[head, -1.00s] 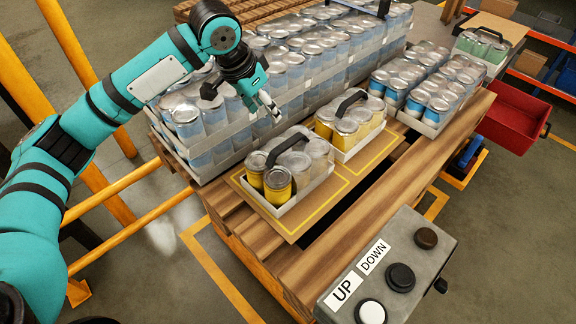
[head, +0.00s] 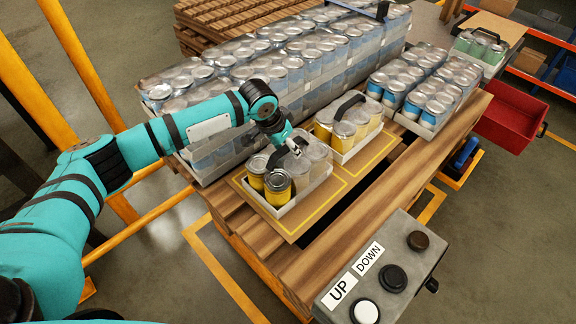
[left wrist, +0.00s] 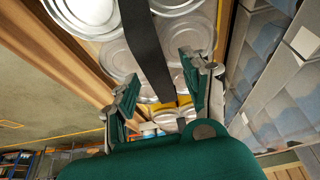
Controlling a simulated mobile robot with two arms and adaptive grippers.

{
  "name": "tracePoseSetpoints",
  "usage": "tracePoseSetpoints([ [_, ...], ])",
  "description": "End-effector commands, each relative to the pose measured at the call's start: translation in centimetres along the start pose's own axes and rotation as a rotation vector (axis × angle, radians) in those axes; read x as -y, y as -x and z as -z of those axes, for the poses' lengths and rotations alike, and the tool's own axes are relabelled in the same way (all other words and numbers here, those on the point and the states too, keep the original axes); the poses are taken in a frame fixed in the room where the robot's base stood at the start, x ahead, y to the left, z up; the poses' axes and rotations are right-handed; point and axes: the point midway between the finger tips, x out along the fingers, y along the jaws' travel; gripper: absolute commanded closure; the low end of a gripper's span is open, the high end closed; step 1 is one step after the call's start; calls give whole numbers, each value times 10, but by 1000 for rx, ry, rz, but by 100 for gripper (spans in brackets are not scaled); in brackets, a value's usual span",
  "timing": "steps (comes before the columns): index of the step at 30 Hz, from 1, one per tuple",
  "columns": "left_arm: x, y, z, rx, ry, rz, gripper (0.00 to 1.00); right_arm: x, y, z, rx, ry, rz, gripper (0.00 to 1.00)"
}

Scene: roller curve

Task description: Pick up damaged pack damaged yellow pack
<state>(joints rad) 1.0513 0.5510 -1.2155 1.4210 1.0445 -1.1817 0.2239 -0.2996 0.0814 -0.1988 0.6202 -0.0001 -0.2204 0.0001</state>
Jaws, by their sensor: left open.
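The nearer yellow pack (head: 278,188) sits on a brown board with yellow lines. Its cans at the left show yellow sides; the others look greyish and clear, and I cannot make out the damage. A second yellow pack (head: 345,130) with a black handle stands behind it to the right. My left gripper (head: 297,150) is open, just above the nearer pack, and partly covers its handle. In the left wrist view, the black handle (left wrist: 146,45) runs between the open fingers (left wrist: 160,88), with can lids beneath. My right gripper is not in view.
Wrapped blue can packs (head: 300,75) are stacked behind, close to my left arm. More blue packs (head: 425,85) stand at the right. A control box with UP and DOWN labels (head: 385,275) is in front. A red bin (head: 508,115) is at the far right.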

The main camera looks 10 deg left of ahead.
Motion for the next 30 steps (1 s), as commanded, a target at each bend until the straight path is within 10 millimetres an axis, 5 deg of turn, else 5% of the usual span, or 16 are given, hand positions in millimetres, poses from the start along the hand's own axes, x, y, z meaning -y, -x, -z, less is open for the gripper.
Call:
tracePoseSetpoints([
  [20, 0, -11, -1, 0, 0, -1, 52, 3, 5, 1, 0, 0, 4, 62],
  [30, 0, -12, -2, 0, -1, -1, 95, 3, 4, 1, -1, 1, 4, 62],
])
